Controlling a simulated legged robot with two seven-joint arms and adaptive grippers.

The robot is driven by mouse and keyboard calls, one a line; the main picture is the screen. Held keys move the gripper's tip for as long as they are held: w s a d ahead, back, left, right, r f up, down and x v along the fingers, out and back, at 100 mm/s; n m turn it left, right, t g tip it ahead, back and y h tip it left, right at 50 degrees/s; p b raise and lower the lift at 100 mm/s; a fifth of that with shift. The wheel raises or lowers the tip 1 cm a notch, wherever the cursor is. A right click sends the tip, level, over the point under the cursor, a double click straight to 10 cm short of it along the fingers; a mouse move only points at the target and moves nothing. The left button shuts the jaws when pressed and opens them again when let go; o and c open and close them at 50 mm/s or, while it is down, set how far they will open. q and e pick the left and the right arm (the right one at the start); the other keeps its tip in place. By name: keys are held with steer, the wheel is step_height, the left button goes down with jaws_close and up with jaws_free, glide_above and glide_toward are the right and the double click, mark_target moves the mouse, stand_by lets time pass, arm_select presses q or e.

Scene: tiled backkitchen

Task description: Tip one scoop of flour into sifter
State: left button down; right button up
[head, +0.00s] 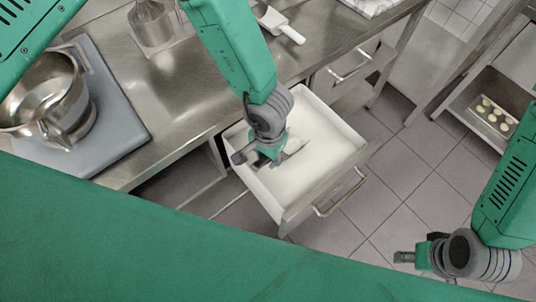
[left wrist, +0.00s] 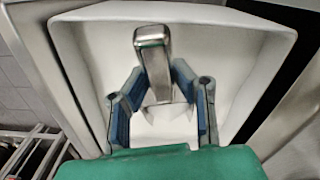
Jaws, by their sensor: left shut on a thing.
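A white drawer bin (head: 345,172) of flour (head: 315,165) stands pulled out below the counter. My left gripper (head: 262,158) is down inside it, shut on a metal scoop. The scoop (head: 292,148) shows partly beside the fingers, at or close to the flour; how much it holds is hidden. In the left wrist view, the scoop's steel handle (left wrist: 153,55) stands between the two fingers (left wrist: 158,100). A metal vessel, perhaps the sifter (head: 152,24), stands on the counter at the top left. My right gripper (head: 408,257) is at the lower right, away from everything; its opening is unclear.
A steel pot (head: 45,90) sits on a grey slab (head: 110,120) on the steel counter (head: 165,85). A closed drawer (head: 345,68) is beside the bin. A tray (head: 480,117) of small pieces sits on the right shelf.

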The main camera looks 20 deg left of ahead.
arm_select(q)
steer(key=shift+r+p, duration=0.55)
steer(key=shift+r, duration=0.15)
steer(key=shift+r+p, duration=0.6)
steer(key=shift+r, duration=1.55)
step_height(320, 180, up, 12)
steer(key=t+h, duration=0.1)
steer(key=t, duration=0.2)
steer(key=shift+h, duration=0.3)
